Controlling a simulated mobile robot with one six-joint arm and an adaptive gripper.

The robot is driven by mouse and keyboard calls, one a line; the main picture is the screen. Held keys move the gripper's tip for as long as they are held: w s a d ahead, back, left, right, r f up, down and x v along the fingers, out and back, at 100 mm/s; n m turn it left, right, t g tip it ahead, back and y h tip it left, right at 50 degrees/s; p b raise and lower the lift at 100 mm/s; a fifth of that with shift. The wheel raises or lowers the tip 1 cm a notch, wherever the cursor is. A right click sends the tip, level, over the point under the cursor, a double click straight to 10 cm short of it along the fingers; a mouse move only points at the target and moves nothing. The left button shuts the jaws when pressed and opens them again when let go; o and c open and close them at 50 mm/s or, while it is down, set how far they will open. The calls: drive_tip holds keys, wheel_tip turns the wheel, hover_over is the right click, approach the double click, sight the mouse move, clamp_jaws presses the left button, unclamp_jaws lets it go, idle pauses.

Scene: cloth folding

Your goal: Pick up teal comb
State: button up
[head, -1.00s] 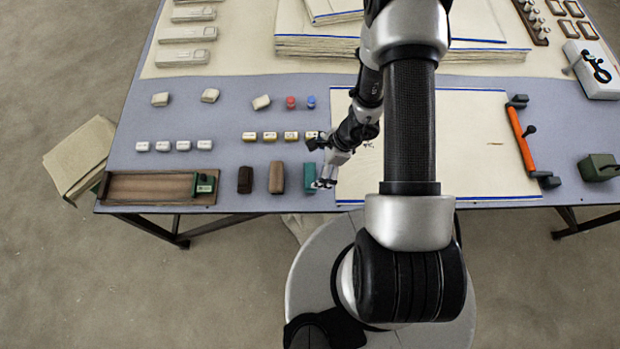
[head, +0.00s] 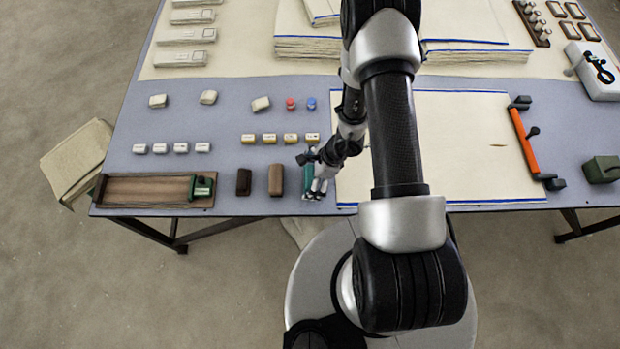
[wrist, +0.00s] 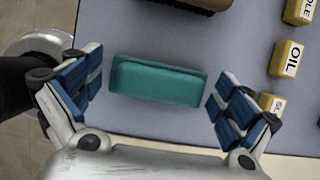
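The teal comb (wrist: 157,82) looks like a teal block lying on the grey-blue table. In the wrist view it lies lengthwise between the two open fingers of my gripper (wrist: 155,97), with a gap on each side. In the head view the teal comb (head: 307,180) is partly hidden by my gripper (head: 318,190), which is over it near the table's front edge. My gripper is open and holds nothing.
A brown block (head: 276,180) and a darker block (head: 244,182) stand left of the comb. Small labelled blocks (head: 291,138) lie behind it. A cream cloth (head: 450,150) lies to the right. A wooden tray (head: 145,190) is at the far left.

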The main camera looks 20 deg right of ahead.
sight(311, 176)
drive_tip(key=c, duration=0.8)
drive_tip(key=shift+o, duration=0.2)
wheel_tip(311, 176, up, 20)
drive_tip(key=p, duration=0.7)
drive_tip(key=o, duration=0.4)
drive_tip(key=shift+c, duration=1.4)
drive_tip(key=shift+d, duration=0.1)
